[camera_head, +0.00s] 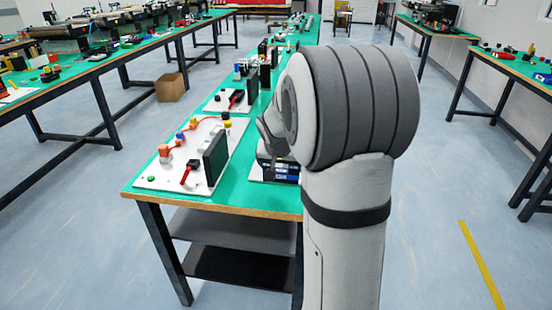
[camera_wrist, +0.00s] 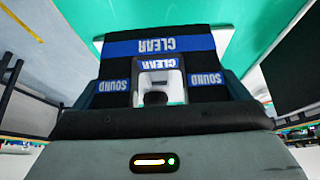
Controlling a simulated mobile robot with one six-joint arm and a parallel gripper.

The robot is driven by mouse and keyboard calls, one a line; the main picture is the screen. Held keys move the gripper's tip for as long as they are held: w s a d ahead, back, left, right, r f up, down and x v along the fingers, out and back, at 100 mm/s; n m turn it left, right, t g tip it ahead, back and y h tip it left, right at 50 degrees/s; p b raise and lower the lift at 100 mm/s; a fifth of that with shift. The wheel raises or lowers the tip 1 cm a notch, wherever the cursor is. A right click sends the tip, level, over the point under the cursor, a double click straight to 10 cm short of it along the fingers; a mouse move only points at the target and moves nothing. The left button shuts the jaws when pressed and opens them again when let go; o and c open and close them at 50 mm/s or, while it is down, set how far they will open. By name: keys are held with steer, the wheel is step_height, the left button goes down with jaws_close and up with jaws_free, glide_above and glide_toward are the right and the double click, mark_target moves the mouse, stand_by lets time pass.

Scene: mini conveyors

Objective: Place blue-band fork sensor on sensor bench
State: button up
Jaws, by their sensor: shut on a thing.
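In the wrist view, my gripper (camera_wrist: 158,92) is shut on a small pale U-shaped piece with a dark opening and a blue band reading "CLEAR"; I take this to be the blue-band fork sensor (camera_wrist: 173,78). Beyond it is a black surface with a wide blue band reading "CLEAR" (camera_wrist: 122,47). Blue "SOUND" labels show on dark parts at either side. A dark thing with blue labels (camera_head: 284,172) shows beside my arm at the right of the green-topped table (camera_head: 248,196). I cannot tell which surface is the sensor bench.
A white board (camera_head: 150,178) at the table's near left carries an orange piece, a red-handled piece and an upright black panel (camera_head: 216,158). More boards and small parts line the table behind. A cardboard box (camera_head: 171,87) stands on the floor.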

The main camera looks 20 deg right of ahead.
mark_target(281, 180)
step_height(281, 180, down, 6)
steer(key=shift+a+r+b, duration=0.1)
steer(key=shift+a+b, duration=0.05)
steer(key=shift+b, duration=0.4)
steer(key=o, duration=0.8)
steer(key=shift+c, duration=0.2)
steer(key=shift+r, duration=0.1)
steer(key=p+v, duration=0.1)
steer(key=v, duration=1)
steer(key=s+a+f+n+g+y, duration=0.1)
steer(key=s+a+n, duration=0.2)
steer(key=s+a, duration=0.3)
steer(key=s+a+f+n+g+y, duration=0.1)
steer(key=s+a+n, duration=0.3)
steer(key=s, duration=1.1)
steer(key=a+g+y, duration=0.1)
steer(key=a, duration=0.2)
steer(key=shift+a+f, duration=0.2)
steer(key=shift+a, duration=0.05)
